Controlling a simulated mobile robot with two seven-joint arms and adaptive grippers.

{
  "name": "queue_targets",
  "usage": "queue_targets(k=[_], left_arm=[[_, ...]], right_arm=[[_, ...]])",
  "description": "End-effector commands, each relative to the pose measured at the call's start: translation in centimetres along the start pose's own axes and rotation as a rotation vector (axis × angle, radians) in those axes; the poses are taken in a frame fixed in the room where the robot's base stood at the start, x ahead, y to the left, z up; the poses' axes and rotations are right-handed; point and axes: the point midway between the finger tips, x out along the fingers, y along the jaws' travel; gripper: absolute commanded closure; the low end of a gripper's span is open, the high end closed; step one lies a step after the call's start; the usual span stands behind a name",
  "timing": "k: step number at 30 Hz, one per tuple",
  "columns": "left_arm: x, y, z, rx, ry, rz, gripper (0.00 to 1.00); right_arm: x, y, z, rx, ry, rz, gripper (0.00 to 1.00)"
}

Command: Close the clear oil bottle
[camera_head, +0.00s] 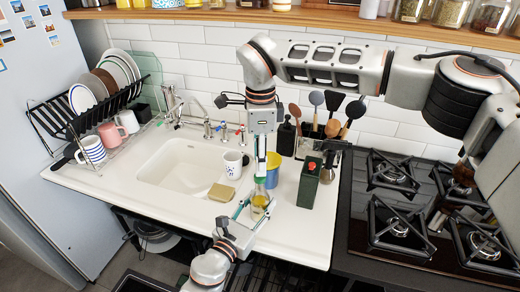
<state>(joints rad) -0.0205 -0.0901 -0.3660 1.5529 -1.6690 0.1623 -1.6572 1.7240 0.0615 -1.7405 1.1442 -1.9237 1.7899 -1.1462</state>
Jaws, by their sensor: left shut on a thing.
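The clear oil bottle (260,203), with yellow oil in it, stands upright on the white counter just right of the sink. My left gripper (253,212) reaches up from below and is shut on the bottle's body. My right gripper (261,172) points down from above, directly over the bottle's top. Its fingers hide the bottle's neck, so I cannot tell whether a cap is there or between the fingers.
A dark green tin with a red top (309,182) and a blue-and-yellow cup (273,170) stand close right of the bottle. A speckled mug (232,164) and a sponge (222,193) are left. The gas hob (375,215) is farther right. The sink (180,165) is empty.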

Motion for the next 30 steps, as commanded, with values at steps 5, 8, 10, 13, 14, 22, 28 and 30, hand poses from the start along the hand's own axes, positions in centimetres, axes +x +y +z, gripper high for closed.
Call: queue_targets(k=[5, 8, 10, 13, 14, 22, 28, 30], left_arm=[[0.0, 0.0, -0.1, 0.001, 0.002, 0.001, 1.0], [0.0, 0.0, -0.1, 0.001, 0.002, 0.001, 1.0], [0.0, 0.0, -0.1, 0.001, 0.002, 0.001, 1.0], [0.0, 0.0, -0.1, 0.001, 0.002, 0.001, 1.0], [0.0, 0.0, -0.1, 0.001, 0.002, 0.001, 1.0], [0.0, 0.0, -0.1, 0.001, 0.002, 0.001, 1.0], [0.0, 0.0, -0.1, 0.001, 0.002, 0.001, 1.0], [0.0, 0.0, -0.1, 0.001, 0.002, 0.001, 1.0]], right_arm=[[2.7, 0.1, 0.0, 0.001, -0.001, 0.002, 0.64], [3.7, 0.1, 0.0, 0.001, -0.001, 0.001, 0.64], [4.2, 0.0, 0.0, 0.0, -0.001, 0.0, 0.64], [4.6, 0.0, 0.0, 0.001, -0.001, -0.001, 0.64], [4.6, 0.0, 0.0, 0.001, -0.001, -0.001, 0.64], [4.7, 0.0, 0.0, 0.001, 0.0, -0.001, 0.67], [4.7, 0.0, 0.0, 0.001, 0.0, -0.001, 1.0], [4.7, 0.0, 0.0, 0.001, 0.0, -0.001, 1.0]])
